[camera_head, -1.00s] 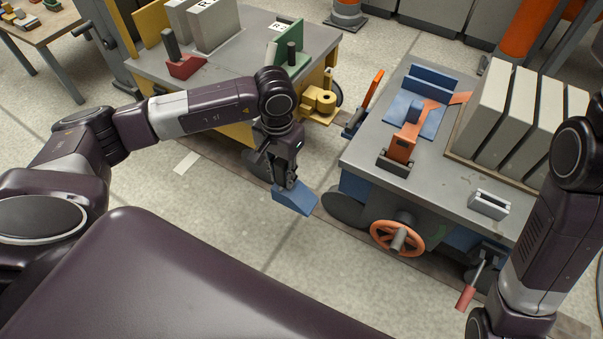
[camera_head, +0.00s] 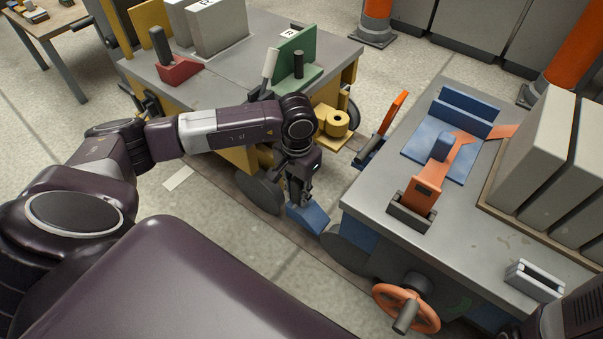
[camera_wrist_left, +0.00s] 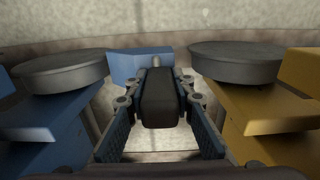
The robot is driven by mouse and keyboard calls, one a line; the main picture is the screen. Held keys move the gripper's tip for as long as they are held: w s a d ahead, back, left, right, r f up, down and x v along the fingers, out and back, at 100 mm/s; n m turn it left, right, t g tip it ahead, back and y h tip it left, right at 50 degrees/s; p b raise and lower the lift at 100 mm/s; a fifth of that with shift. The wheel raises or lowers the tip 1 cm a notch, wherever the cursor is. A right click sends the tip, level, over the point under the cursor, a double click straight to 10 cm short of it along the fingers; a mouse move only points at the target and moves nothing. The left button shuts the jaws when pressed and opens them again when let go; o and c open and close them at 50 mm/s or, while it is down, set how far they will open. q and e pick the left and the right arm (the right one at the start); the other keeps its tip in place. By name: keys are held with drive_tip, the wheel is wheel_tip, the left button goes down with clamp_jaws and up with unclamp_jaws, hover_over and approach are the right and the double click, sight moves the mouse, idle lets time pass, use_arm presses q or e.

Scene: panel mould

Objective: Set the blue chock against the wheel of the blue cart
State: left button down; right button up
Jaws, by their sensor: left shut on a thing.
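My left gripper (camera_head: 298,198) points down in the gap between the two carts, shut on the blue chock (camera_head: 309,218). The chock is low, near the floor; a clear gap under it cannot be made out. The blue cart (camera_head: 380,205) is to the right, with its dark wheel (camera_head: 347,249) just beside the chock's right end. Whether they touch I cannot tell. In the left wrist view the chock (camera_wrist_left: 130,64) shows beyond the fingers, close to the blue cart's wheel (camera_wrist_left: 58,74) on the left. My right gripper is out of view.
The yellow cart's wheel (camera_head: 259,191) is close on the left of my gripper. The blue cart carries an orange handwheel (camera_head: 405,308), an orange clamp (camera_head: 430,180) and grey panels (camera_head: 535,150). An orange-handled lever (camera_head: 385,125) and a yellow coupling (camera_head: 333,124) stand behind the gap.

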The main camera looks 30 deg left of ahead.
sight(298, 213)
use_arm(q)
drive_tip(key=shift+f+b, duration=0.45)
drive_tip(key=shift+f, duration=0.15)
drive_tip(key=shift+f+b, duration=2.6)
drive_tip(key=shift+f, duration=1)
drive_tip(key=shift+f+b, duration=0.4)
drive_tip(key=shift+f, duration=0.15)
drive_tip(key=c, duration=1.6)
unclamp_jaws()
wheel_tip(298, 213, up, 12)
